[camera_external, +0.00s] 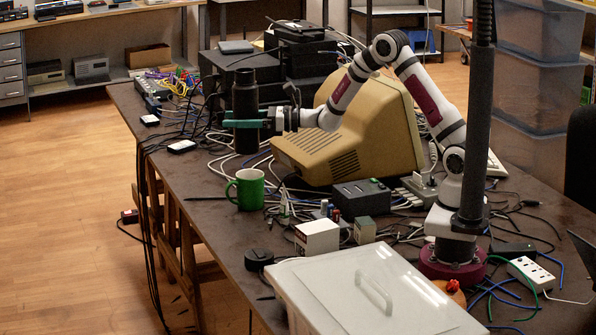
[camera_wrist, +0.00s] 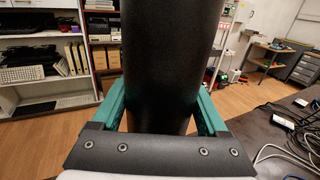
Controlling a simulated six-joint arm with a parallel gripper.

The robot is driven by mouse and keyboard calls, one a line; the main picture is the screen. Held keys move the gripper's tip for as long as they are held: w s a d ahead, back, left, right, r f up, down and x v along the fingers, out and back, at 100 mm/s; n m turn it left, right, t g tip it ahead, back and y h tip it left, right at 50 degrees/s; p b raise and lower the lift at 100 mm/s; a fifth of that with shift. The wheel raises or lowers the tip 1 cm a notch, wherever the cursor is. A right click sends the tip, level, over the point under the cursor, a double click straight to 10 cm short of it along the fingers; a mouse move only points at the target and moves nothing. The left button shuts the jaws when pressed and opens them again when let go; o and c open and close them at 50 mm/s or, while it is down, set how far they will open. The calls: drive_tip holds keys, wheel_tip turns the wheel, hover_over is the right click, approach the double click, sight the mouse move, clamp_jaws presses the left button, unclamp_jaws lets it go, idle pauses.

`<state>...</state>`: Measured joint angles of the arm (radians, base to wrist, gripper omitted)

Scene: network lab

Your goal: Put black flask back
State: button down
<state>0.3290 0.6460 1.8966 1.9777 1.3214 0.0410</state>
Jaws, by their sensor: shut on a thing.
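The black flask (camera_external: 245,92) is upright at the far left part of the table in the external view. My gripper (camera_external: 246,120) is shut around its lower-middle part, with the green fingers on either side. In the wrist view the flask (camera_wrist: 172,60) fills the middle, between the two green fingers of my gripper (camera_wrist: 163,108). The flask's bottom is near the tabletop in the external view; I cannot tell whether it touches. Its base is hidden in the wrist view.
A green mug (camera_external: 250,190) stands in front of the flask. A beige monitor (camera_external: 350,130) sits to the right amid cables. Black boxes (camera_external: 235,72) are stacked behind. The table's left edge is close to the flask.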

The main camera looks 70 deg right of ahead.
drive_tip(key=s+a+r+h, duration=0.1)
drive_tip(key=s+a+r, duration=0.3)
drive_tip(key=s+r, duration=1.2)
drive_tip(key=w+a+f+n+g+y, duration=0.1)
drive_tip(key=w+f+y, duration=0.35)
drive_tip(key=f, duration=0.85)
drive_tip(key=shift+n+h, duration=0.4)
drive_tip(key=shift+h, duration=0.05)
drive_tip(key=shift+w+a+f, duration=0.25)
drive_tip(key=shift+w+f, duration=0.35)
drive_tip(key=shift+f, duration=3.2)
drive_tip(key=shift+w+a+f, duration=0.2)
drive_tip(key=shift+w+f, duration=0.35)
drive_tip(key=shift+f, duration=3.25)
drive_tip(key=shift+w+a+f, duration=0.25)
drive_tip(key=shift+w+f, duration=0.35)
drive_tip(key=shift+f, duration=3.2)
drive_tip(key=shift+f, duration=0.7)
unclamp_jaws()
drive_tip(key=s+r+h, duration=0.1)
drive_tip(key=s+r, duration=0.1)
drive_tip(key=r, duration=1.3)
drive_tip(key=s+d+r+m+h, duration=0.1)
drive_tip(key=s+r, duration=0.2)
drive_tip(key=r, duration=1.2)
drive_tip(key=shift+s+d+r+t, duration=0.25)
drive_tip(key=shift+s+t, duration=0.05)
